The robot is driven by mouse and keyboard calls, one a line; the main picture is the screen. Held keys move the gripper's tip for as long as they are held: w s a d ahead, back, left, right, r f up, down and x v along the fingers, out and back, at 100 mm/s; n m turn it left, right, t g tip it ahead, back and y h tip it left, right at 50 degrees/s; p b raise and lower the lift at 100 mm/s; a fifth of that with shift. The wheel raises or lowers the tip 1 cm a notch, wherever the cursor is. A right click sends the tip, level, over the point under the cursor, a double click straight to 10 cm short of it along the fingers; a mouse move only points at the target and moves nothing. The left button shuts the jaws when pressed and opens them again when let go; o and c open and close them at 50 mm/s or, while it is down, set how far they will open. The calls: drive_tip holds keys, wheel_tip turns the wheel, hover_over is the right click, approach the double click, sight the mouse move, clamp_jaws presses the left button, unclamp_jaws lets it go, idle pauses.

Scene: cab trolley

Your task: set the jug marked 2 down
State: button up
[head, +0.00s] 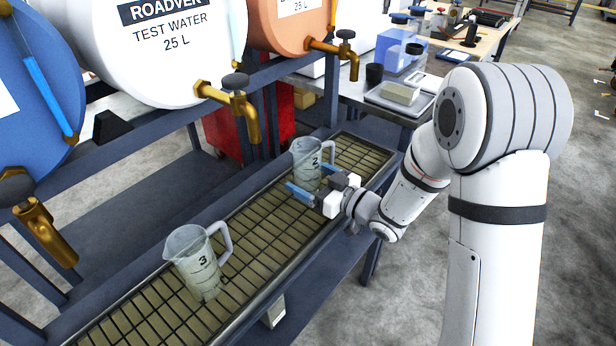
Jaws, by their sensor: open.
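The jug marked 2 (307,157) is a clear measuring jug with its handle to the right. It appears to stand upright on the grated drip tray (262,230), towards the far right end. My gripper (310,188) is open at the lower part of this jug, with a blue finger showing at its near left side. The other finger is mostly hidden, so I cannot tell whether either one touches the jug. The jug marked 3 (198,262) stands on the same tray, nearer and to the left.
Blue, white and orange drums with brass taps (232,97) overhang the tray's back side. A bench with a scale (401,93) and a blue box (402,52) stands at the back right. The tray is clear between the two jugs.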

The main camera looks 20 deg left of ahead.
drive_tip(key=v, duration=1.1)
drive_tip(key=shift+s+d, duration=0.15)
drive_tip(key=shift+d, duration=0.15)
drive_tip(key=w+d+r+m+t+h, duration=0.15)
drive_tip(key=d+m+h, duration=0.25)
drive_tip(key=d+h, duration=0.4)
drive_tip(key=w+d+m+t+h, duration=0.2)
drive_tip(key=w+d+m+h, duration=0.15)
drive_tip(key=d+h, duration=0.45)
drive_tip(key=s+d+r+m+g, duration=0.1)
drive_tip(key=s+d+m+g, duration=0.1)
drive_tip(key=s, duration=0.8)
drive_tip(key=s+d+r+m+g, duration=0.1)
drive_tip(key=s+m+g, duration=0.3)
drive_tip(key=s, duration=0.6)
drive_tip(key=shift+s+d+g+h, duration=0.15)
drive_tip(key=shift+d+g+h, duration=0.15)
drive_tip(key=shift+d+g, duration=0.7)
drive_tip(key=shift+a+r, duration=0.15)
drive_tip(key=shift+a, duration=0.05)
